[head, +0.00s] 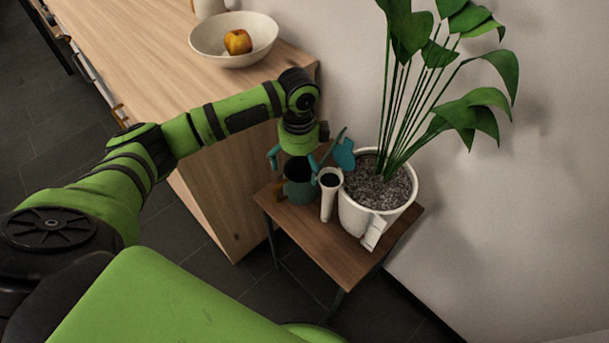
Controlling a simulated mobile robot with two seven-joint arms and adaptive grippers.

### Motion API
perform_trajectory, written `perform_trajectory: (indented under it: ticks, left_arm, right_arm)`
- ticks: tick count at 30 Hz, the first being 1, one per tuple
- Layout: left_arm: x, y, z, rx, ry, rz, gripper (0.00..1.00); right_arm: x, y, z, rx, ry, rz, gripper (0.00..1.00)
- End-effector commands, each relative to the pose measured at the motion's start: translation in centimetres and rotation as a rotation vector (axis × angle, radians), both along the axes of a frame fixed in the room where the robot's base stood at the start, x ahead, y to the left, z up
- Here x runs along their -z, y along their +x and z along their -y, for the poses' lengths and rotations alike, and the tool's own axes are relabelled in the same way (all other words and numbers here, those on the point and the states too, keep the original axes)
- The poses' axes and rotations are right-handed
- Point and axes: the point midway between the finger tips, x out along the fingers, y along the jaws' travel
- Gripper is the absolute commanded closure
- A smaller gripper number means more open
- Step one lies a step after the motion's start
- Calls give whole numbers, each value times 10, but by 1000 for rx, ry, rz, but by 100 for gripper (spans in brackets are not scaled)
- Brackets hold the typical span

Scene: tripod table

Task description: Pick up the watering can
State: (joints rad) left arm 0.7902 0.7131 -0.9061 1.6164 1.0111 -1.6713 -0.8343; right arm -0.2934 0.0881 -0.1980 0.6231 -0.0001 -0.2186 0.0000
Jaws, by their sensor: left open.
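The dark teal watering can (298,190) stands on the small wooden table (345,268), near its back left corner. A brownish part shows at its left side. My left gripper (293,163) is right above the can, pointing down, with its teal fingers apart at the can's top. The gripper hides part of the can's top, and I cannot tell whether the fingers touch it. A teal piece (343,155) shows to the right, by the plant pot; I cannot tell whether it belongs to the can. My right gripper is not in view.
A slim white container (328,196) stands just right of the can. A white pot (358,217) with a tall leafy plant (470,110) takes up the table's right side. A wooden counter (150,60) with a fruit bowl (205,50) is at left. The table's front is clear.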

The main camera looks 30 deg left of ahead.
Motion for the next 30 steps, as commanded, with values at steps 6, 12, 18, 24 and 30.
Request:
perform_trajectory:
  ticks: [6, 12, 18, 24, 30]
  left_arm:
    - [33, -2, 3, 0, 1, -3, 0]
    - [49, -2, 3, 1, 0, 0, 0]
    - [49, -2, 3, 1, 0, 1, 0]
    - [49, -2, 3, 1, 0, 0, 69]
    - [49, -1, 3, 1, 0, 2, 69]
  right_arm:
    - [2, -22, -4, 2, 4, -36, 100]
    - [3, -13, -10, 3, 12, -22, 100]
    - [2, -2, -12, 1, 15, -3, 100]
    - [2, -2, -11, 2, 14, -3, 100]
    - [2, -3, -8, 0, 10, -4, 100]
